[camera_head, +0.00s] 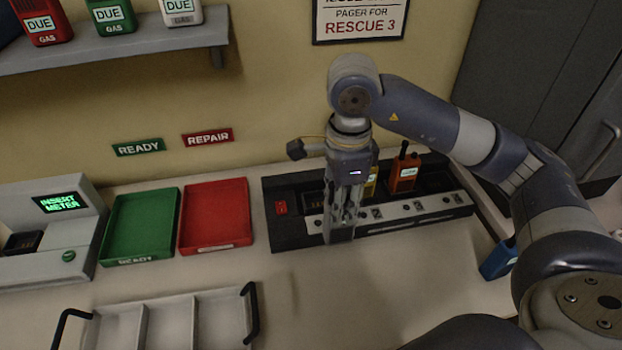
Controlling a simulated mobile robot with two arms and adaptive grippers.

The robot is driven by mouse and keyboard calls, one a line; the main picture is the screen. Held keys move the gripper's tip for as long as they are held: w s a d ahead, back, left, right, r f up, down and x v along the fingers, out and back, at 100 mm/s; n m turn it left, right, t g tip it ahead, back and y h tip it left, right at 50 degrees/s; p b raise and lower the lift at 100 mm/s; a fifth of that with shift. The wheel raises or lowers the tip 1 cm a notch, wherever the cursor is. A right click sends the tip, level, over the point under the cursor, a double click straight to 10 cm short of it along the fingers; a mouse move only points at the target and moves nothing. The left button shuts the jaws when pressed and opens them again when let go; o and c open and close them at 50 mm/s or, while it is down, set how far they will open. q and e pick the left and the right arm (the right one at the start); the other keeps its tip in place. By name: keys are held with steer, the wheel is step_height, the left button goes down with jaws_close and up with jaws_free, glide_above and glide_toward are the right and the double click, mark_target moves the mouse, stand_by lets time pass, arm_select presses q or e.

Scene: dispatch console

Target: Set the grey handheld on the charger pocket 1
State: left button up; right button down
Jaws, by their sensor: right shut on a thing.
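The black charger (290,233) stands against the back wall with a row of pockets and a pale label strip along its front. My right gripper (342,218) points down over the left half of the charger. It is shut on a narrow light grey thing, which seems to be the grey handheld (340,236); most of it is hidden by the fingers. The leftmost pocket (314,198) looks empty, with contacts showing, partly behind the gripper. I cannot tell whether the grey thing touches the charger. My left gripper is out of view.
A yellow handheld (371,182) and an orange handheld (404,172) stand in charger pockets. A blue handheld (498,259) is on the right, close to my arm. Green (109,225) and red (184,220) trays and a handled divided tray (140,330) are left.

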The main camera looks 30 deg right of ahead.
steer(key=w+d+f+p, duration=0.1)
steer(key=w+f+p, duration=0.1)
steer(key=w, duration=0.4)
steer(key=w+d+f+p, duration=0.1)
steer(key=w+f+p, duration=0.2)
steer(key=w, duration=0.4)
steer(key=shift+w+d+p, duration=0.2)
steer(key=shift+w+p, duration=0.1)
steer(key=shift+p, duration=0.3)
steer(key=c, duration=1.2)
jaws_free()
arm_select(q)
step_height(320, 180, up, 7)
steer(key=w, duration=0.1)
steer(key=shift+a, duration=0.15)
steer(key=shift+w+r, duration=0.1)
